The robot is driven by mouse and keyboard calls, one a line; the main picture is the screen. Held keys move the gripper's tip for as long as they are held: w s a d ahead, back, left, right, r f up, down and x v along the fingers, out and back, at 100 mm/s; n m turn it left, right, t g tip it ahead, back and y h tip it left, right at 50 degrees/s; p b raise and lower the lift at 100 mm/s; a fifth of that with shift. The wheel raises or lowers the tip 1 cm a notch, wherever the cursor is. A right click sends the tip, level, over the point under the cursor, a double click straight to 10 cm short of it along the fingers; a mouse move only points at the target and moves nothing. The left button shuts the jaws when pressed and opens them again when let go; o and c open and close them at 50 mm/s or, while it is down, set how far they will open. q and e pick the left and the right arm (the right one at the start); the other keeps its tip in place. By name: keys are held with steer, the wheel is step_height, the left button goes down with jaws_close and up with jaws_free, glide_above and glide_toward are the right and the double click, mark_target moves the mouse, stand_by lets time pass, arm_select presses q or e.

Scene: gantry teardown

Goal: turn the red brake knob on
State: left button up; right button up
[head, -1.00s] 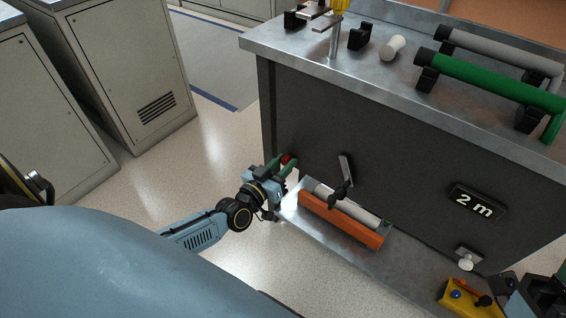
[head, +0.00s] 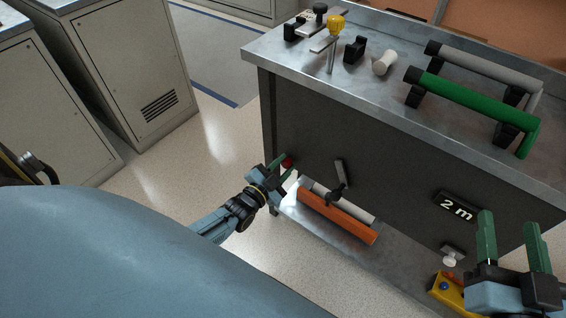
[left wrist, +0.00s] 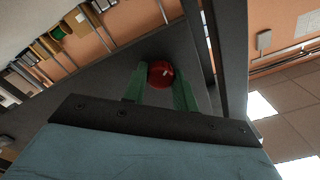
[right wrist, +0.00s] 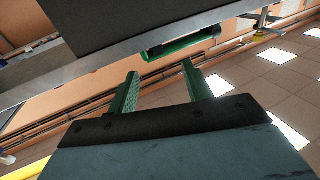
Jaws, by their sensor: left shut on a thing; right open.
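The red brake knob (head: 287,162) sits on the dark front panel of the bench, near its left end. It also shows in the left wrist view (left wrist: 160,73), round and glossy, between two green fingers. My left gripper (head: 284,168) is shut on the knob, with one finger on either side of it. The fingers partly hide the knob's edges. My right gripper (head: 510,236) is open and empty at the lower right of the head view, in front of the bench. In the right wrist view its green fingers (right wrist: 158,88) are wide apart with nothing between them.
A black-handled lever (head: 338,182) and an orange bar (head: 335,215) are right of the knob, the bar on a low metal shelf. Green (head: 470,98) and grey tubes lie on the bench top. A yellow control box (head: 446,290) is beside my right gripper. Floor at left is clear.

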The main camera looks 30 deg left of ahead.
arm_select(q)
steer(key=shift+m, duration=1)
steer(key=shift+m+p, duration=0.3)
steer(key=shift+m, duration=2.4)
arm_select(e)
steer(key=shift+s+d+f+g+h, duration=0.1)
steer(key=shift+d+f+g+h, duration=0.15)
steer(key=shift+f+g, duration=0.55)
steer(key=shift+s+d+f+g+h, duration=0.15)
steer(key=shift+f+g+h, duration=0.2)
steer(key=shift+f, duration=0.7)
arm_select(q)
steer(key=o, duration=1)
steer(key=shift+s, duration=0.1)
